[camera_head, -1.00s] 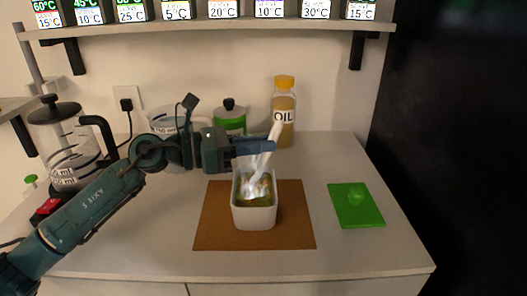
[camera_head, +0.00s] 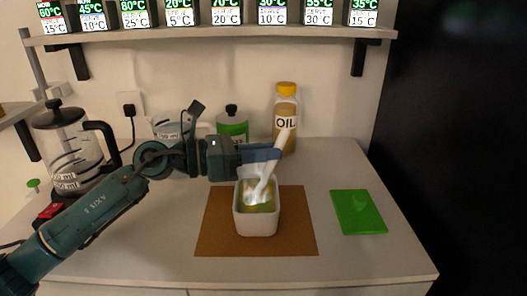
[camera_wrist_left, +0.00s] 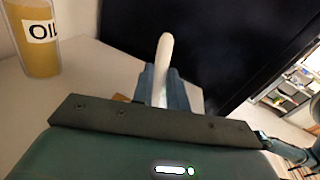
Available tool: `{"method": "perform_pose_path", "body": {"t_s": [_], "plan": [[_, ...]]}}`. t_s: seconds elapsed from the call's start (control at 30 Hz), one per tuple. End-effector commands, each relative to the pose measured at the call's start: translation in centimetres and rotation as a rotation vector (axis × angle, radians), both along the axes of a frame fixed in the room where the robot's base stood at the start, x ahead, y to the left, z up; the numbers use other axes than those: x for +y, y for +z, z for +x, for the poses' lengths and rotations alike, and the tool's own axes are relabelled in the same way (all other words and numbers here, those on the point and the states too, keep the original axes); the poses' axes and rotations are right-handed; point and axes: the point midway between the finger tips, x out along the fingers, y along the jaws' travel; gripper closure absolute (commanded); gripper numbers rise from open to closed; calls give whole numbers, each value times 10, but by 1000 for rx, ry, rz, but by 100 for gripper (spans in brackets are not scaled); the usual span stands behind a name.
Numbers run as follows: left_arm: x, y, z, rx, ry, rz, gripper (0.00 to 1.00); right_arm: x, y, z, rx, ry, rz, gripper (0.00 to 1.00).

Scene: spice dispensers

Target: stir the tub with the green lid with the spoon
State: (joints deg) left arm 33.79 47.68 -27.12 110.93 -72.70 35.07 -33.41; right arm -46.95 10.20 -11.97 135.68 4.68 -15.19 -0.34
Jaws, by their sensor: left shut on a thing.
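My left gripper (camera_head: 272,154) is shut on the white spoon (camera_head: 283,139) above the tub. The spoon's handle tilts up to the right, and its lower end reaches into the white tub (camera_head: 256,222). In the left wrist view the spoon's handle (camera_wrist_left: 165,60) stands up between the fingers (camera_wrist_left: 164,88). The tub stands open on a brown mat (camera_head: 215,240) and holds a greenish-yellow content. The green lid (camera_head: 357,212) lies flat on the table to the right, apart from the tub. My right gripper is in neither view.
An oil bottle (camera_head: 286,108) with a yellow cap and a green-labelled bottle (camera_head: 232,128) stand behind the tub. A glass press jug (camera_head: 72,150) stands at the left. A shelf (camera_head: 210,30) with several temperature displays runs above. The table's front right is clear.

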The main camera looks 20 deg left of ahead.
Motion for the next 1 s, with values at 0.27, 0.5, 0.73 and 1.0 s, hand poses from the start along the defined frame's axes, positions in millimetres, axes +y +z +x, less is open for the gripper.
{"method": "perform_pose_path", "body": {"t_s": [0.27,0.5,0.73,1.0], "plan": [[-7,26,7,-2,0,0,100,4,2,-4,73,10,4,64],[-14,47,15,-1,0,0,100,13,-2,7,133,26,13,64],[-19,61,20,-1,1,0,100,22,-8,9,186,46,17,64],[-20,60,21,0,1,0,100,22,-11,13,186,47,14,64]]}}
